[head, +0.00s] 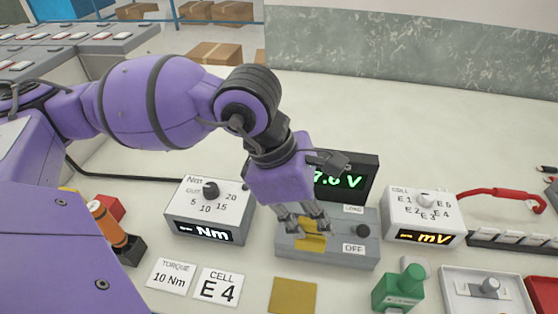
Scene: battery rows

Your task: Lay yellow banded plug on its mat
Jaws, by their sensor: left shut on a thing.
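My left gripper (304,229) reaches down from my purple arm to the grey box with the OFF label (353,248). Its fingers are shut on the yellow banded plug (312,241), which shows as a yellow piece at the box's top. The fingers hide part of the plug, and I cannot tell whether it is seated in the box or just above it. A plain mustard-yellow mat (292,296) lies on the bench in front of the box, with nothing on it. My right gripper is not in view.
A torque dial box (210,209) stands left of the grey box, a cell dial box (424,215) right. A display reading in volts (352,177) is behind. A green device (399,287) stands right of the mat, label cards (218,287) left.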

